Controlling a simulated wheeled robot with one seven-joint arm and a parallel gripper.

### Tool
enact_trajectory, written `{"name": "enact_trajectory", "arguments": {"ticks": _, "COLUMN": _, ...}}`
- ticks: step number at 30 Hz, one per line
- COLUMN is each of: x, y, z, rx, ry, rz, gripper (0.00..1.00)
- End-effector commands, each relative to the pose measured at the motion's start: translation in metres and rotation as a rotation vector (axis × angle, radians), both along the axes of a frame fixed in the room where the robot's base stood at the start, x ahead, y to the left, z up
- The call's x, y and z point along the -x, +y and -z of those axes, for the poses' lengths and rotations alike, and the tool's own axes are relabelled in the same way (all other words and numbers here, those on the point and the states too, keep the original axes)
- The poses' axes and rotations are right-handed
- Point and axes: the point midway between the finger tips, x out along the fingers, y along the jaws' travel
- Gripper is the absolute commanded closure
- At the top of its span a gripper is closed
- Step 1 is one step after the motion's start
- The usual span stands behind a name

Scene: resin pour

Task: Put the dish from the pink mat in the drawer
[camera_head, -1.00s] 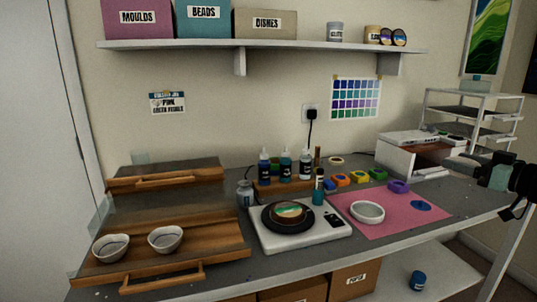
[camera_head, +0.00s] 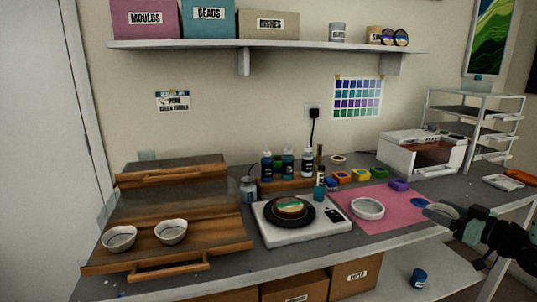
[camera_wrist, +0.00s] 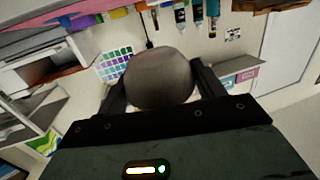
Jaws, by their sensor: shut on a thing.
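A pale dish (camera_head: 367,209) sits on the pink mat (camera_head: 400,220) at the right of the worktop. My gripper (camera_head: 432,212) is low at the right edge of the mat, to the right of the dish and apart from it. In the wrist view my gripper (camera_wrist: 160,85) is shut on a round grey-brown thing (camera_wrist: 160,78); I cannot tell what it is. A wooden drawer (camera_head: 215,250) with a front handle stands open at the left. Two pale bowls (camera_head: 119,238) (camera_head: 170,231) stand in it, towards its left side.
A white scale (camera_head: 295,232) with a black turntable stands between drawer and mat. Bottles (camera_head: 288,164) and coloured small pots (camera_head: 345,176) stand behind. A white box (camera_head: 425,155) and a rack (camera_head: 480,120) are at the back right. The drawer's right part is bare.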

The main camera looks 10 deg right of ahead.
Motion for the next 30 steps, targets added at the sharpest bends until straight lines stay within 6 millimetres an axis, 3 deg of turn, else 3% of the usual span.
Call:
{"name": "enact_trajectory", "arguments": {"ticks": 1, "x": 0.001, "y": 0.007, "z": 0.023, "rx": -0.012, "ry": 0.007, "rz": 0.001, "gripper": 0.55}}
{"name": "enact_trajectory", "arguments": {"ticks": 6, "x": 0.006, "y": 0.034, "z": 0.082, "rx": -0.014, "ry": 0.006, "rz": 0.004, "gripper": 0.55}}
{"name": "enact_trajectory", "arguments": {"ticks": 15, "x": 0.019, "y": 0.092, "z": 0.161, "rx": -0.016, "ry": 0.006, "rz": 0.044, "gripper": 0.55}}
{"name": "enact_trajectory", "arguments": {"ticks": 21, "x": 0.029, "y": 0.140, "z": 0.198, "rx": -0.017, "ry": 0.005, "rz": 0.101, "gripper": 0.55}}
{"name": "enact_trajectory", "arguments": {"ticks": 30, "x": 0.035, "y": 0.202, "z": 0.222, "rx": -0.015, "ry": 0.004, "rz": 0.220, "gripper": 0.55}}
